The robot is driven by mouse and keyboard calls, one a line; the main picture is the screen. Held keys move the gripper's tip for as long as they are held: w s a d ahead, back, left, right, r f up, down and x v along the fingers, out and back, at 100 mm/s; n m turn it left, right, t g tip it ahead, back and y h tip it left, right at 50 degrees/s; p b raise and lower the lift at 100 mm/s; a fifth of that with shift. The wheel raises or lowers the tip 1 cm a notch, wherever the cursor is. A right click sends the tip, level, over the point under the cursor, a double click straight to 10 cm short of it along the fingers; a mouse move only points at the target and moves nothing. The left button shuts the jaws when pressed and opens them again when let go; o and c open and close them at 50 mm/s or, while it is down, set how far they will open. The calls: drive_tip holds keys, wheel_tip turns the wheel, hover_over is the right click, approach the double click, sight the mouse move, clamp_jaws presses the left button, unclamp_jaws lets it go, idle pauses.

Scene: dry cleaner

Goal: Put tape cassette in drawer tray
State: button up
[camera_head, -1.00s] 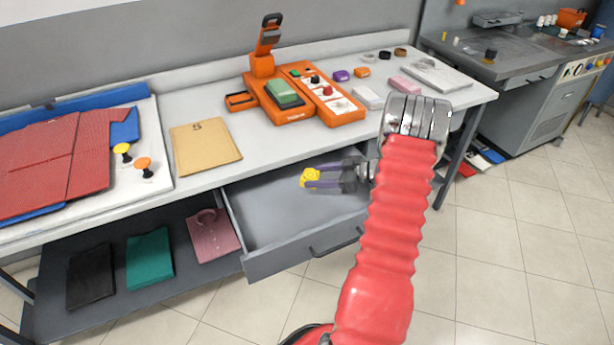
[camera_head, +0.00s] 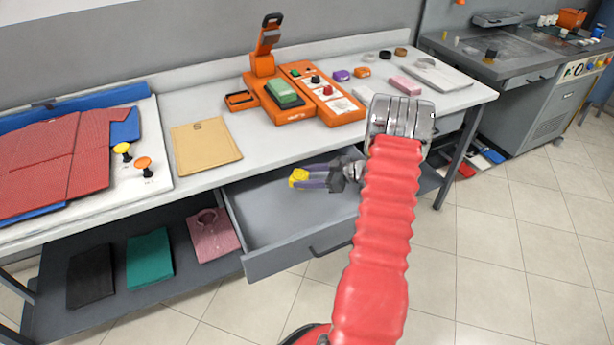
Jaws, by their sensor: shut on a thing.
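The grey drawer tray (camera_head: 270,216) is pulled open under the white worktable, and its visible floor is bare. My gripper (camera_head: 303,178) is over the open drawer, pointing left. It is shut on a small yellow thing, which looks like the tape cassette (camera_head: 297,179), at its fingertips. The fingers hide part of the cassette. I cannot tell exactly how high it is above the drawer floor. My red sleeved arm covers the right part of the drawer.
The worktable (camera_head: 200,105) holds an orange machine (camera_head: 305,98), a tan envelope (camera_head: 206,145) and red cloth (camera_head: 60,155). A lower shelf (camera_head: 190,283) carries folded black, green and pink cloths. The drawer's front wall (camera_head: 300,250) stands out over the tiled floor.

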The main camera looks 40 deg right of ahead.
drive_tip(key=shift+f, duration=0.4)
drive_tip(key=o, duration=1.1)
drive_tip(key=shift+r, duration=0.15)
